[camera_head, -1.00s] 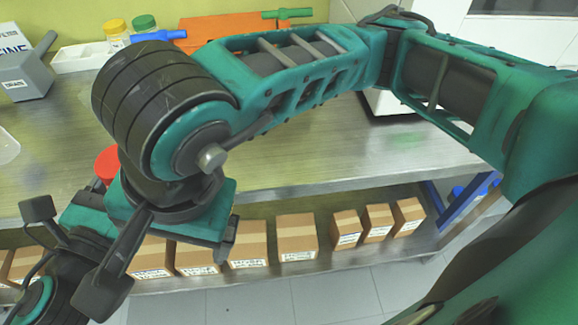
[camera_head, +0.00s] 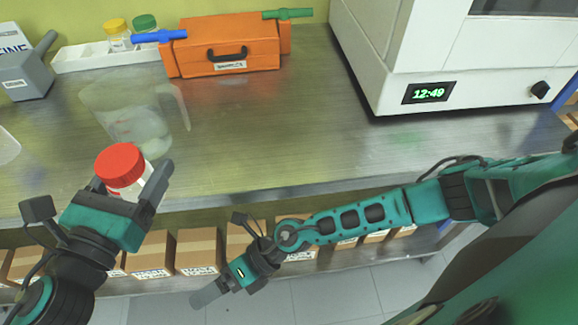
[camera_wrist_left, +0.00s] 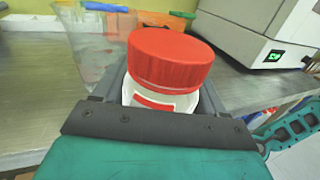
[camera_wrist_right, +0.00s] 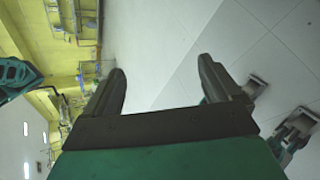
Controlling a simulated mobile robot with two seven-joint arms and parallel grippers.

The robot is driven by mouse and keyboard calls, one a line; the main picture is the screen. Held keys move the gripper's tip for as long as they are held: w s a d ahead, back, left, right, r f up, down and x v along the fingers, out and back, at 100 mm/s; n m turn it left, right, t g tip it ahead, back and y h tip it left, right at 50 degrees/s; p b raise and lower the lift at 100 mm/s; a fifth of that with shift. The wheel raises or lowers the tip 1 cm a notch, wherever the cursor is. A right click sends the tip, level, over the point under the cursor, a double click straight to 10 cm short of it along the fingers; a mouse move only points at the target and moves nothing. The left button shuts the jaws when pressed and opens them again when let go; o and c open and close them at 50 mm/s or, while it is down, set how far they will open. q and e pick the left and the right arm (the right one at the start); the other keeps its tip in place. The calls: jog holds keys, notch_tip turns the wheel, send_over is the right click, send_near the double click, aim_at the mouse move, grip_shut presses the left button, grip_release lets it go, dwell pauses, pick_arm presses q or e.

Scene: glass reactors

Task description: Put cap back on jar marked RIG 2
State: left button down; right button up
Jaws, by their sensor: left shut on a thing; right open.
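A white jar (camera_head: 140,186) with a red cap (camera_head: 120,165) on its top is at the table's front edge in the head view. My left gripper (camera_head: 127,182) is shut around the jar's body. In the left wrist view the red cap (camera_wrist_left: 170,58) sits on the jar (camera_wrist_left: 160,100), looking slightly tilted; I cannot tell whether it is screwed down. A red mark shows on the jar's label, but the jar's name is not readable. My right gripper (camera_head: 208,293) is low in front of the table, apart from the jar; its fingers (camera_wrist_right: 162,68) are open and empty.
A clear jug (camera_head: 125,105) stands just behind the jar. An orange toolbox (camera_head: 225,47), a white tray (camera_head: 80,58) with small jars and a white machine (camera_head: 425,60) are farther back. Cardboard boxes (camera_head: 198,250) line the lower shelf. The table's middle is clear.

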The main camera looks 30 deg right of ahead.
jog(key=w+d+f+m+t+h, duration=0.2)
jog(key=d+f+m+t+h, duration=0.15)
jog(key=d+f+m, duration=0.55)
jog(key=w+d+f+m+t+h, duration=0.25)
jog(key=d+f+m+h, duration=0.3)
jog(key=d+m, duration=0.7)
jog(key=s+a+r+m+t+y, duration=0.2)
jog(key=a+r+m, duration=0.7)
jog(key=d+r+m+t+h, duration=0.2)
jog(key=d+r+m+h, duration=0.1)
jog(key=d+r+m, duration=0.3)
jog(key=shift+d+r+m, duration=0.4)
jog(key=shift+d+m, duration=0.05)
jog(key=shift+d, duration=0.55)
